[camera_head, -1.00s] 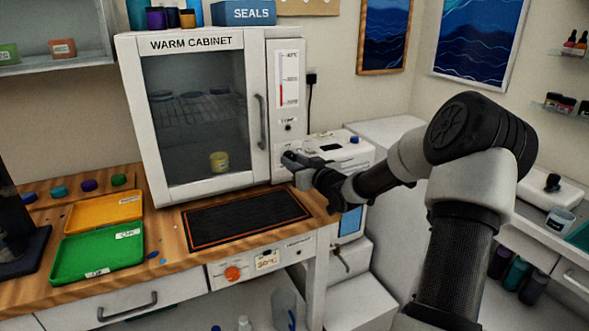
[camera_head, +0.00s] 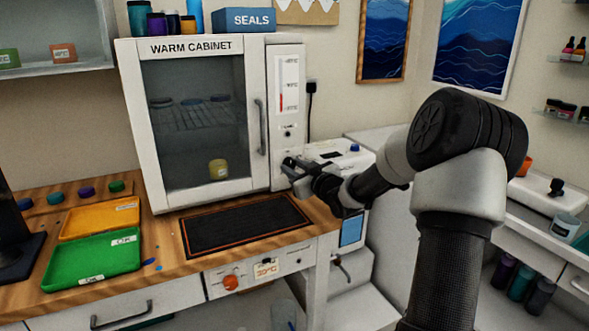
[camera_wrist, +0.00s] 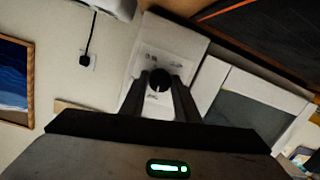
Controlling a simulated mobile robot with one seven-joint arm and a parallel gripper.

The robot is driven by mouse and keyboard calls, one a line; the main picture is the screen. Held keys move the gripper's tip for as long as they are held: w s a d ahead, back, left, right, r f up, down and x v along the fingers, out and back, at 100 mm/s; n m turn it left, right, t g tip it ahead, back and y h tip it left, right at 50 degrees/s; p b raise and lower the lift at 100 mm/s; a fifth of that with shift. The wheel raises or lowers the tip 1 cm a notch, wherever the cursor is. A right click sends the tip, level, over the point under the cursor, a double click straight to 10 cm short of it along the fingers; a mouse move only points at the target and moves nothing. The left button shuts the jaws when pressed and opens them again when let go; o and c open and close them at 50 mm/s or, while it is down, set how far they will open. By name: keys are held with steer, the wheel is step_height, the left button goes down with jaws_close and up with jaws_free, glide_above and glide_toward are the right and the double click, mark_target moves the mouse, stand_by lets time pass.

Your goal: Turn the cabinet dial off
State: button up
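The warm cabinet (camera_head: 192,47) stands on the bench with its glass door closed. A narrow control panel (camera_head: 288,72) with a red temperature scale runs down its right side. My gripper (camera_head: 287,165) is at the lower part of this panel and hides what lies behind it. In the wrist view, the round black dial (camera_wrist: 161,81) sits on the white panel, between the tips of my gripper (camera_wrist: 161,88). A finger lies on each side of it. I cannot tell whether the fingers touch the dial, and its setting is not readable.
A black mat (camera_head: 245,226) lies in front of the cabinet. Green (camera_head: 90,267) and orange (camera_head: 98,219) trays lie to its left. A white machine (camera_head: 345,158) stands right of the cabinet, near my arm. A plug and cable (camera_head: 311,88) are on the wall behind.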

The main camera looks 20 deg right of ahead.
steer(key=o, duration=0.4)
steer(key=shift+o, duration=0.2)
steer(key=s+d+r+p, duration=0.1)
steer(key=s+r+p, duration=0.1)
steer(key=s, duration=1.5)
steer(key=shift+s+d+p, duration=0.15)
steer(key=shift+p, duration=0.35)
